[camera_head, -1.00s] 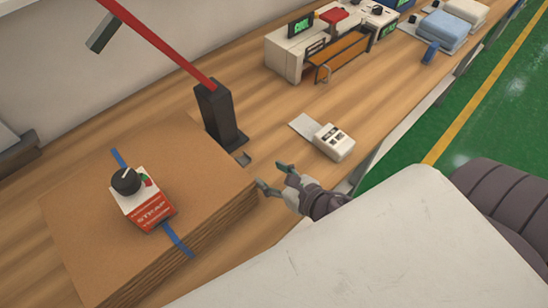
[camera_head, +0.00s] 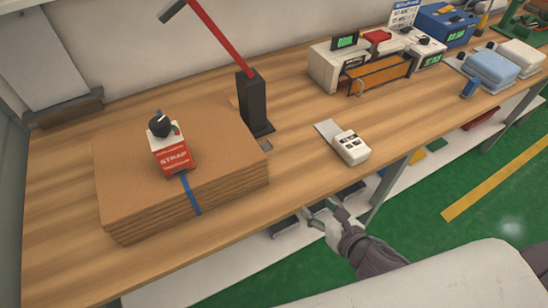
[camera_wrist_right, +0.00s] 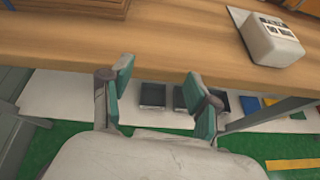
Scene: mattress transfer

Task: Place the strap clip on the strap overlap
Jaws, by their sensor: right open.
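A blue strap (camera_head: 190,194) runs over a stack of flat brown cardboard (camera_head: 225,160) on the bench and hangs down its front side. A red and white box marked STRAP (camera_head: 172,158), with a black knob on top, sits on the stack over the strap and hides any overlap. I cannot pick out a strap clip with certainty. My right gripper (camera_head: 318,216) is open and empty, off the bench's front edge, right of the stack. In the right wrist view, its two green-padded fingers (camera_wrist_right: 158,80) are apart with nothing between them. My left gripper is not in view.
A black post (camera_head: 254,104) with a red arm stands behind the stack. A small white device (camera_head: 350,147) with a grey plate lies to its right. A cream machine (camera_head: 326,70) and blue folded pads (camera_head: 490,68) are farther right. The bench front-centre is clear.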

